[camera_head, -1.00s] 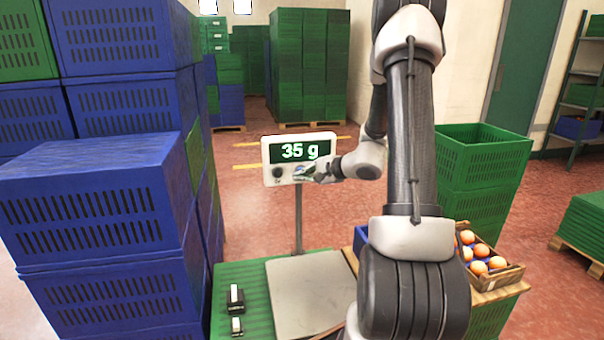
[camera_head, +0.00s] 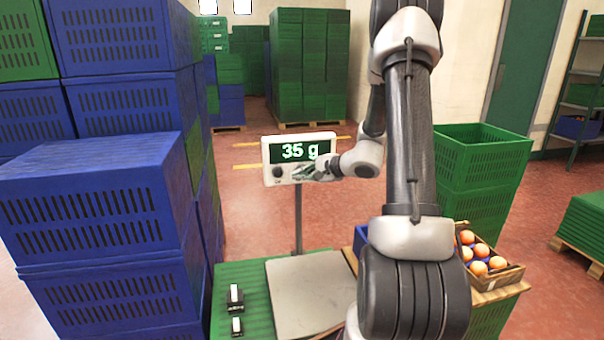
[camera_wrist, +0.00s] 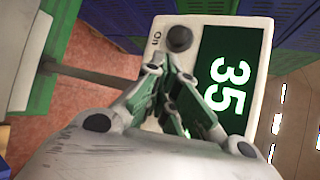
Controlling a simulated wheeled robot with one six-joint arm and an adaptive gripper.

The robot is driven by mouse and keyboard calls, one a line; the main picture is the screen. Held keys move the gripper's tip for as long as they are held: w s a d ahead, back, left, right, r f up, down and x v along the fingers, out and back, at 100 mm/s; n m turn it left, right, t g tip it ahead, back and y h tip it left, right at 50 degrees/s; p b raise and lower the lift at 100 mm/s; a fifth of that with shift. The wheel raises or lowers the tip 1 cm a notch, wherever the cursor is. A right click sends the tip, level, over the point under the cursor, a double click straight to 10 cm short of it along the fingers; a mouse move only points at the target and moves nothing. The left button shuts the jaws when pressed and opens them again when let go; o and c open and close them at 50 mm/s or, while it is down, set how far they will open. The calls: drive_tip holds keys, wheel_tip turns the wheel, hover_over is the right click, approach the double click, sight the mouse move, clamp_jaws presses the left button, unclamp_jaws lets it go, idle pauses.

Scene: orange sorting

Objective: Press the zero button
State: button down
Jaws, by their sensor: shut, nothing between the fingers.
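The scale's white display head (camera_head: 267,152) stands on a thin post and reads "35 g" in the head view. It shows turned on its side in the wrist view (camera_wrist: 258,30). A round dark knob (camera_wrist: 179,38) with the label "On" beside it sits at one end of its front; it also shows at the lower left of the panel in the head view (camera_head: 278,172). My gripper (camera_head: 298,172) is shut and empty, in front of the panel's lower strip, just right of that knob. In the wrist view its fingertips (camera_wrist: 166,78) cover part of the panel. I cannot see a zero button or tell whether the fingertips touch.
The scale's bare plate (camera_head: 305,295) lies below the display on a green crate. Two small dark-and-white items (camera_head: 236,298) sit left of it. Blue crates (camera_head: 100,200) are stacked at the left. A box of oranges (camera_head: 510,275) stands at the right, near an empty green crate (camera_head: 480,145).

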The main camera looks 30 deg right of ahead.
drive_tip(key=shift+w+d, duration=0.1)
drive_tip(key=shift+w, duration=0.2)
drive_tip(key=shift+s, duration=0.15)
idle(0.5)
drive_tip(key=shift+s+a, duration=0.3)
drive_tip(key=shift+s, duration=0.5)
drive_tip(key=s, duration=0.2)
drive_tip(key=s+a, duration=0.1)
drive_tip(key=s, duration=0.1)
drive_tip(key=shift+s+a, duration=0.2)
drive_tip(key=shift+s, duration=0.2)
idle(0.4)
